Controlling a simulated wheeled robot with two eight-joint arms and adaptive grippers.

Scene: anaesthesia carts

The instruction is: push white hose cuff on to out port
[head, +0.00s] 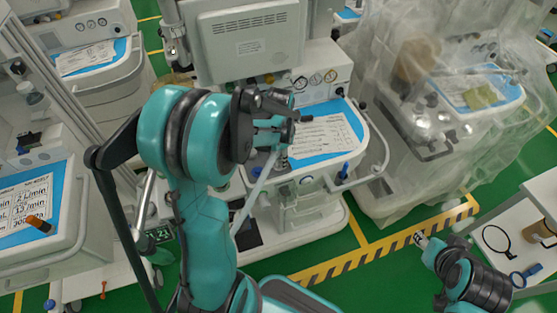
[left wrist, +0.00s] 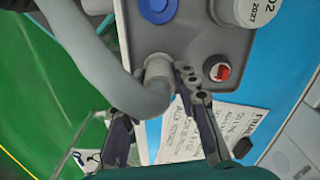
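My left gripper (head: 280,130) is at the front left of the middle anaesthesia machine (head: 325,170). In the left wrist view, a thick grey-white hose (left wrist: 85,50) bends down from the upper left. Its paler cuff (left wrist: 158,68) meets the machine's grey panel (left wrist: 195,40). One finger of the left gripper (left wrist: 160,80) lies against the cuff's right side. The other is partly hidden behind the hose bend. The port under the cuff is hidden, so how far the cuff sits on it cannot be told. My right gripper (head: 421,240) is away at the lower right; its finger opening is unclear.
A red-topped knob (left wrist: 220,72), a blue round cap (left wrist: 157,8) and a grey cylinder (left wrist: 255,10) stand close to the cuff. A printed sheet (head: 320,137) lies on the blue worktop. A plastic-draped machine (head: 440,110) stands to the right, and a white cart (head: 545,200) at the right edge.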

